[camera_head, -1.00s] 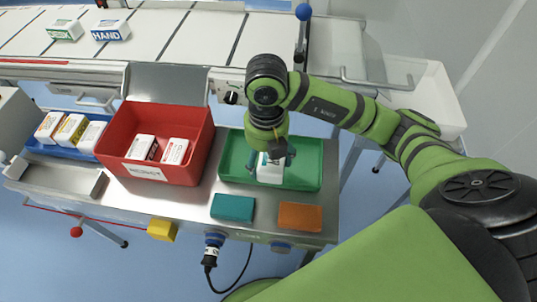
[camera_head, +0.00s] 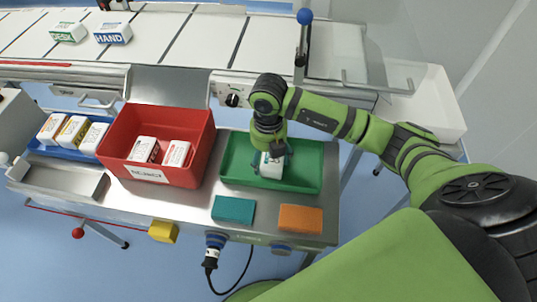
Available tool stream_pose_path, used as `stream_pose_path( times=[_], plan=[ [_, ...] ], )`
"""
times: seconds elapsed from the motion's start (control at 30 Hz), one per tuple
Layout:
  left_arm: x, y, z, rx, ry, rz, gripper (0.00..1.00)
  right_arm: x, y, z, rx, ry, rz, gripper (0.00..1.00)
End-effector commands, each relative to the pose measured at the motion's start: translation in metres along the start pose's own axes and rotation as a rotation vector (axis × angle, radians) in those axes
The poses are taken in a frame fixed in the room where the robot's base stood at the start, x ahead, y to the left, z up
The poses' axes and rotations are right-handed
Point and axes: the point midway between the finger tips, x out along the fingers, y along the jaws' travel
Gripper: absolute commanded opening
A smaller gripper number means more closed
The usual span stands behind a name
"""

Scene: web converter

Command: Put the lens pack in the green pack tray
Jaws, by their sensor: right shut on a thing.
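The green pack tray (camera_head: 308,178) sits on the metal bench, right of the red bin. A white pack with a teal edge (camera_head: 271,168), which looks like the lens pack, is inside the tray area. My right gripper (camera_head: 272,152) points down over the tray and is shut on this pack. The pack is low in the tray; I cannot tell whether it touches the floor of it. The gripper hides the pack's upper part. My left gripper is not in view.
A red bin (camera_head: 118,140) holds two white packs. A blue tray (camera_head: 62,154) with several packs stands at the far left. Teal (camera_head: 233,209) and orange (camera_head: 300,219) blocks lie in front of the green tray. A conveyor (camera_head: 180,40) with two packs runs behind.

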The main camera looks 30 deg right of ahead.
Motion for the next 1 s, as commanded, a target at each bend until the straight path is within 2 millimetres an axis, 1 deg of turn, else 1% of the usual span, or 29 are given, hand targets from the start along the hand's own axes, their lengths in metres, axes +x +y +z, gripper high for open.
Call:
stream_pose_path(
  times=[0.1, 0.13, 0.17, 0.5, 0.6, 0.67, 0.77, 1.0],
  plan=[
    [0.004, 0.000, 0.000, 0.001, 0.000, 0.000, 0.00, 0.004, 0.000, 0.000, 0.000, 0.000, 0.001, 0.41],
    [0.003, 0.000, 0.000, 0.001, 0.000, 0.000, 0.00, 0.003, 0.000, 0.000, 0.000, 0.000, 0.000, 0.91],
    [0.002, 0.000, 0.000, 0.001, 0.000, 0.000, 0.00, 0.003, 0.000, 0.000, 0.000, 0.000, 0.000, 1.00],
    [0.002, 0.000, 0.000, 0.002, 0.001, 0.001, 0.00, 0.002, 0.000, 0.000, 0.000, 0.000, 0.000, 1.00],
    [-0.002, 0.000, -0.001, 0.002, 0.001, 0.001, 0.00, -0.002, 0.000, 0.000, 0.000, 0.000, 0.000, 1.00],
    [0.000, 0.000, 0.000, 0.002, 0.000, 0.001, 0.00, -0.007, 0.001, 0.001, 0.000, -0.002, 0.002, 1.00],
    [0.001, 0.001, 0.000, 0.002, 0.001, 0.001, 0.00, -0.022, 0.001, 0.001, -0.001, -0.004, 0.004, 1.00],
    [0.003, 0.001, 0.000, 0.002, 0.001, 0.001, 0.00, -0.075, 0.001, 0.001, -0.001, -0.005, 0.003, 1.00]
  ],
)
